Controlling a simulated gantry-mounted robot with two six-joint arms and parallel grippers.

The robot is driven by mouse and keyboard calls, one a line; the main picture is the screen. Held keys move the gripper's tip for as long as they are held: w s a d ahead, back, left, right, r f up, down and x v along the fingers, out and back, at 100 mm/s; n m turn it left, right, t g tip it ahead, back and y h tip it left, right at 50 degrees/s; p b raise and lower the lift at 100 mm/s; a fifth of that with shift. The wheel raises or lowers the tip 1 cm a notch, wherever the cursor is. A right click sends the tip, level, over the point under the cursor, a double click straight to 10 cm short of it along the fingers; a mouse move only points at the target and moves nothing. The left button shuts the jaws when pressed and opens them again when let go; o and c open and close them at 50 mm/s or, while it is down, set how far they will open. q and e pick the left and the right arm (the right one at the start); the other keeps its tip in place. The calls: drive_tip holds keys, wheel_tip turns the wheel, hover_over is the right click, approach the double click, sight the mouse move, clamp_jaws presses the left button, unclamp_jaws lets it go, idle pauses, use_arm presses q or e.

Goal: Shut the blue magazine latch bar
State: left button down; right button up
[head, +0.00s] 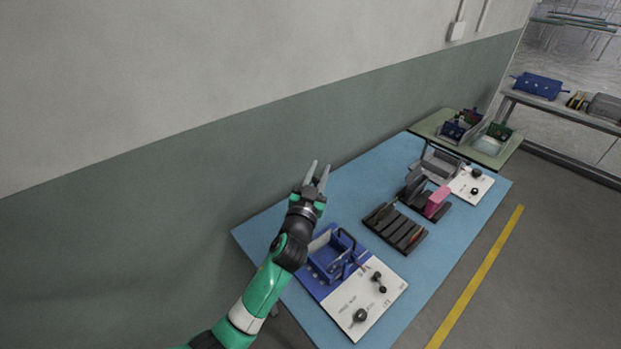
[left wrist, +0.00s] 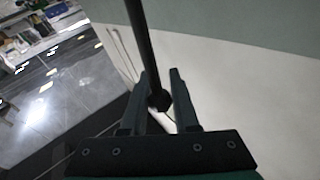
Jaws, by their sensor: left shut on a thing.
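The blue magazine (head: 322,267) is an open blue frame on the blue end of a white panel (head: 352,312) at the near end of the table. Dark bars rise at its far side; I cannot tell which part is the latch bar, or its angle. My left gripper (head: 317,173) shows just beyond the magazine, fingers pointing away toward the wall. In the left wrist view, a dark rod with a rounded dark end (left wrist: 159,100) sits between the fingers of the left gripper (left wrist: 162,73), which is shut on it. The rod is not clear in the head view. My right gripper is out of view.
Black knobs (head: 360,315) stand on the white panel. A dark slotted rack (head: 397,229) and a pink block (head: 437,201) are farther along the blue table (head: 432,268). The green-grey wall (head: 190,205) runs close behind the table.

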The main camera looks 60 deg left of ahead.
use_arm(q)
drive_tip(key=w+d+f+m+t+b, duration=0.1)
drive_tip(key=d+f+m+t+b, duration=0.1)
drive_tip(key=d+m+b, duration=0.2)
drive_tip(key=shift+d+t+b, duration=0.3)
drive_tip(key=shift+d+b, duration=1.1)
drive_tip(key=shift+b, duration=0.4)
drive_tip(key=c, duration=0.7)
unclamp_jaws()
drive_tip(key=shift+o, duration=0.2)
drive_tip(key=v, duration=1.1)
drive_tip(key=shift+s+d, duration=0.2)
drive_tip(key=shift+s, duration=0.05)
drive_tip(key=shift+f, duration=0.1)
